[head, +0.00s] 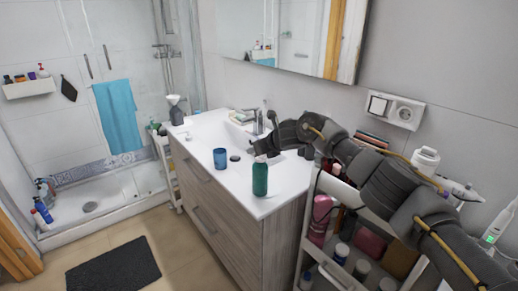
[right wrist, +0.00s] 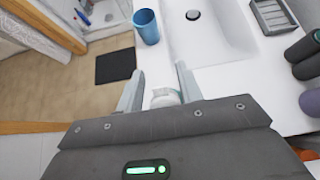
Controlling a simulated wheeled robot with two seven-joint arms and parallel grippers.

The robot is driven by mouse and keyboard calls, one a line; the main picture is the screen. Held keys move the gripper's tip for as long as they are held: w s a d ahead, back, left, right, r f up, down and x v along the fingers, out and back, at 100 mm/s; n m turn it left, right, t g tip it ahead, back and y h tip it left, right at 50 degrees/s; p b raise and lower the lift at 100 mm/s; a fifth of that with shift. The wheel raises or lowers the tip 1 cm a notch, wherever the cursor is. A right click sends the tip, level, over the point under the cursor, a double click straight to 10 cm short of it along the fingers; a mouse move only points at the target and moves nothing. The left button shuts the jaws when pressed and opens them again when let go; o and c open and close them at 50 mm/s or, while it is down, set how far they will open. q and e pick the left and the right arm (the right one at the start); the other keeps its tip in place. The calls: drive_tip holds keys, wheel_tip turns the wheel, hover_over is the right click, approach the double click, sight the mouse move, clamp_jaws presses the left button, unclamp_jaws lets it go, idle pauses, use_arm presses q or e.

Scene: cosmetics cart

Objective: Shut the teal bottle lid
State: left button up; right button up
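The teal bottle (head: 260,180) stands upright near the front right corner of the white counter. A small pale piece, its lid (head: 260,158), shows at its top, partly hidden by my right gripper (head: 257,147), which is right at the bottle's top. In the right wrist view, a whitish round top (right wrist: 165,97) sits between the two spread fingers of my right gripper (right wrist: 160,68). A gap shows on its left side; contact on the right is unclear. How far open the lid is cannot be told. My left gripper is not in view.
A sink and tap (head: 257,120) lie behind. A cart (head: 335,262) full of bottles stands at the right, under my right arm.

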drive_tip(key=shift+s+d+r, duration=0.1)
drive_tip(key=b+v, duration=0.3)
drive_tip(key=v, duration=0.7)
drive_tip(key=shift+s+d, duration=0.15)
drive_tip(key=shift+r, duration=0.1)
